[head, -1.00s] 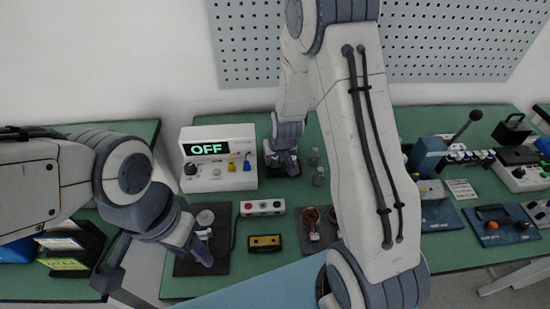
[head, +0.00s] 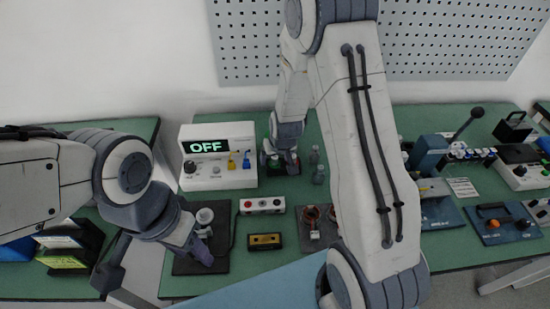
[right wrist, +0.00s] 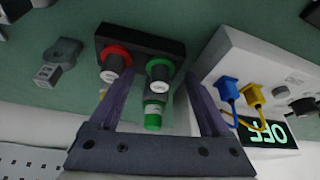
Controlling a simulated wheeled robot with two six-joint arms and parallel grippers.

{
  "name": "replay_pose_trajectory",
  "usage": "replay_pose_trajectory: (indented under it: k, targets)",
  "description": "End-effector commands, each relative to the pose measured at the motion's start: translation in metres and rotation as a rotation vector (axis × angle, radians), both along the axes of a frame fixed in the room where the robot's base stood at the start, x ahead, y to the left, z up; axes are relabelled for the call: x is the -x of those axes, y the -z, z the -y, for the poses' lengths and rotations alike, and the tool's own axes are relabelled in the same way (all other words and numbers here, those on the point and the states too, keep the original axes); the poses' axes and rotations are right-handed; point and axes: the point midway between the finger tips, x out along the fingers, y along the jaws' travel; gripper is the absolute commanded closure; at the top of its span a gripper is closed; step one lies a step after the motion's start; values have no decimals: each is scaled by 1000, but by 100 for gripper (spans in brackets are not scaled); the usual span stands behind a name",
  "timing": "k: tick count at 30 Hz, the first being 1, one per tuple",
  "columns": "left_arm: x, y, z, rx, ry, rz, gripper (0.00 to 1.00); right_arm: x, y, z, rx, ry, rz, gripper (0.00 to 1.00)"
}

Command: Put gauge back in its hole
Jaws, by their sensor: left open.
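In the right wrist view a black block (right wrist: 160,46) holds a red-ringed grey gauge piece (right wrist: 117,62) and a green-ringed one (right wrist: 158,70). A grey piece with a green band (right wrist: 153,109) lies in line with the green-ringed one, between the fingers of my right gripper (right wrist: 153,92). Both fingers stand apart from it, so this gripper is open. I cannot tell whether the green parts are one gauge or how deep it sits. In the head view my right gripper (head: 283,163) is over the block, which is mostly hidden. My left gripper (head: 204,258) is open by the left black plate (head: 188,264).
The white box (head: 225,181) reading OFF stands close left of my right gripper. A red-and-white button box (head: 262,205) and a yellow-black meter (head: 265,241) lie in front. A grey part (right wrist: 58,60) lies beside the block.

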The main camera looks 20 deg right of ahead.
Motion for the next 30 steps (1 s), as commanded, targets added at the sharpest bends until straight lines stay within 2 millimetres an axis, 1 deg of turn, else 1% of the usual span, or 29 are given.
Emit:
replay_pose_trajectory:
  k: [5, 8, 11, 12, 16, 21, 25, 30]
  targets:
    - [0, -1, 0, 0, 0, 0, 50, 1, -2, 0, 0, 0, 0, 19]
    - [0, -3, 0, 0, 0, 0, 50, 3, -12, 0, 0, 1, 2, 19]
    - [0, -8, 0, 0, 0, 0, 50, 10, -29, -1, 0, 1, 3, 19]
    - [0, -14, 0, 0, 0, 0, 50, 13, -39, -1, 0, 1, 3, 19]
    - [0, -30, 0, 0, 0, 0, 50, 24, -65, -2, 0, 1, 1, 19]
    - [0, -45, 0, 0, 0, 0, 50, 35, -89, -3, 0, 0, 0, 19]
    - [0, -50, 0, 0, 0, 0, 50, 39, -96, -3, 0, 0, 0, 19]
    - [0, -50, 0, 0, 0, 0, 50, 40, -97, -3, 0, 0, -1, 19]
